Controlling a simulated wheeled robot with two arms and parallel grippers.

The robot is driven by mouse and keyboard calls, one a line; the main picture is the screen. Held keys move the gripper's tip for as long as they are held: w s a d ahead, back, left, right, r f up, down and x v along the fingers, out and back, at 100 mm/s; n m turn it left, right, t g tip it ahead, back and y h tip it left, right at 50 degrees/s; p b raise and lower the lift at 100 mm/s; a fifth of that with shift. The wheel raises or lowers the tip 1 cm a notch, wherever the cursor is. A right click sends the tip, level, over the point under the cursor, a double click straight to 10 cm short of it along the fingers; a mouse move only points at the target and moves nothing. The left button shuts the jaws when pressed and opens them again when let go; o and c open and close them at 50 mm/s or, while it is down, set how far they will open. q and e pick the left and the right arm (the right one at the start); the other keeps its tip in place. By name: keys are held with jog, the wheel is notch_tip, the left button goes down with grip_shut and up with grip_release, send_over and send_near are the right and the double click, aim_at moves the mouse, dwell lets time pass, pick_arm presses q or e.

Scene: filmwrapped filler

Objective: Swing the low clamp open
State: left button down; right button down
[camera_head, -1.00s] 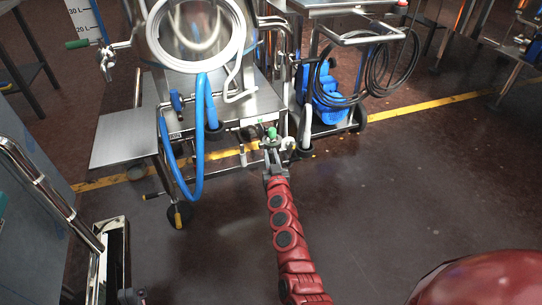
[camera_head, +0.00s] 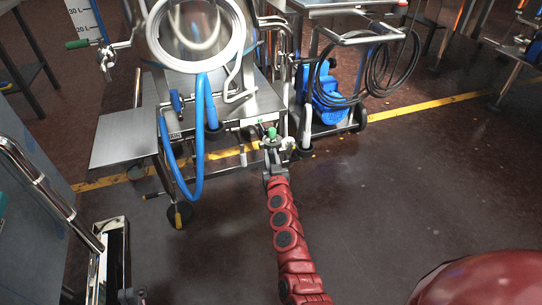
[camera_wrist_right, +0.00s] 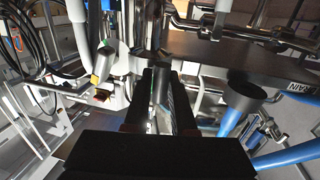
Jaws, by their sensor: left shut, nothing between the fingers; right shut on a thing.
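The low clamp (camera_head: 288,143) is a small pale metal fitting low on the pipework at the stand's right front leg, beside a green knob (camera_head: 272,132). My right gripper (camera_head: 274,158) reaches up to it from below, at the end of the red arm. In the right wrist view, its dark fingers (camera_wrist_right: 160,105) are shut on a shiny metal part (camera_wrist_right: 162,88), which looks like part of the clamp. The fingers hide much of it, so I cannot tell how far the clamp stands open. My left gripper (camera_head: 141,296) barely shows at the bottom edge, shut and empty.
A steel stand with a shelf (camera_head: 125,140) and blue hose (camera_head: 197,150) is left of my right gripper. A trolley with a blue machine (camera_head: 330,98) and coiled black hose (camera_head: 385,65) stands at right. The floor at front right (camera_head: 400,190) is clear.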

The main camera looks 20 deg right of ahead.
jog(key=shift+h+p, duration=0.3)
jog(key=shift+p, duration=0.1)
jog(key=shift+a+f+m+h+p, duration=0.2)
jog(key=shift+m+h+p, duration=0.15)
jog(key=shift+p, duration=0.2)
